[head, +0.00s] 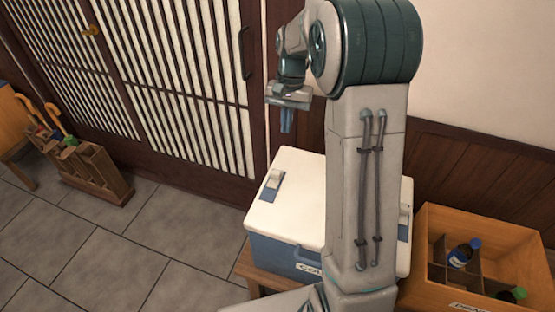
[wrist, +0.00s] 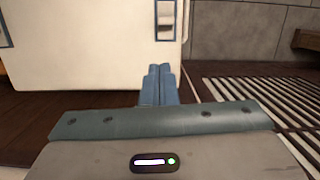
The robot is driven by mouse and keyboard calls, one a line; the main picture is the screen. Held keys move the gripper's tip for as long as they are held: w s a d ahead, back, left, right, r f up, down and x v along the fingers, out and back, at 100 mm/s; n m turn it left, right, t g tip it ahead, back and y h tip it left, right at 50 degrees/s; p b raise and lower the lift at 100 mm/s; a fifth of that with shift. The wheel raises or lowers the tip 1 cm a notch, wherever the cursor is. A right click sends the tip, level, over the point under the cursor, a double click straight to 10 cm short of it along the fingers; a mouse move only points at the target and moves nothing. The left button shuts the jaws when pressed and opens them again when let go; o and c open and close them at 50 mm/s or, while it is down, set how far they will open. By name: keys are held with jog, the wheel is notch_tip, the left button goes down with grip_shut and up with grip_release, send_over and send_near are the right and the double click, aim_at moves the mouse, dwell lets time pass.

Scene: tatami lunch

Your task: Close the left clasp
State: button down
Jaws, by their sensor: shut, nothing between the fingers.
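A cooler (head: 295,230) with a blue body and a white lid stands on a wooden bench, partly hidden behind my arm. The lid is down. The left clasp (head: 272,185) is a small grey plate with a blue part, near the left edge of the lid top. It also shows in the wrist view (wrist: 166,20), at the top near the lid's right edge. My gripper (head: 287,132) is above the cooler's back left part, apart from the clasp. Its blue fingers (wrist: 158,72) are together and empty.
A wooden crate (head: 478,218) with bottles and dividers stands to the right of the cooler. A slatted sliding door (head: 180,80) and a wall are behind. A wooden rack (head: 95,170) with umbrellas stands at the left. The tiled floor (head: 110,270) left of the cooler is clear.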

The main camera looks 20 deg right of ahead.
jog(key=shift+m+g, duration=0.4)
jog(key=w+f, duration=0.1)
jog(key=w, duration=0.1)
jog(key=w+d+f, duration=0.1)
jog(key=f, duration=0.1)
jog(key=shift+w+f, duration=0.25)
jog(key=shift+w, duration=0.1)
send_near(280, 171)
jog(key=f, duration=0.3)
jog(key=w+f, duration=0.1)
jog(key=shift+d+f+b, duration=0.3)
jog(key=shift+d+f, duration=0.1)
jog(key=shift+s+a+f, duration=0.1)
jog(key=shift+s+a, duration=0.3)
jog(key=shift+s, duration=0.2)
jog(key=shift+s+a+f, duration=0.1)
jog(key=shift+s+a, duration=0.3)
jog(key=shift+s, duration=0.25)
jog(key=shift+s+a, duration=0.35)
jog(key=shift+s, duration=0.1)
jog(key=shift+f, duration=0.1)
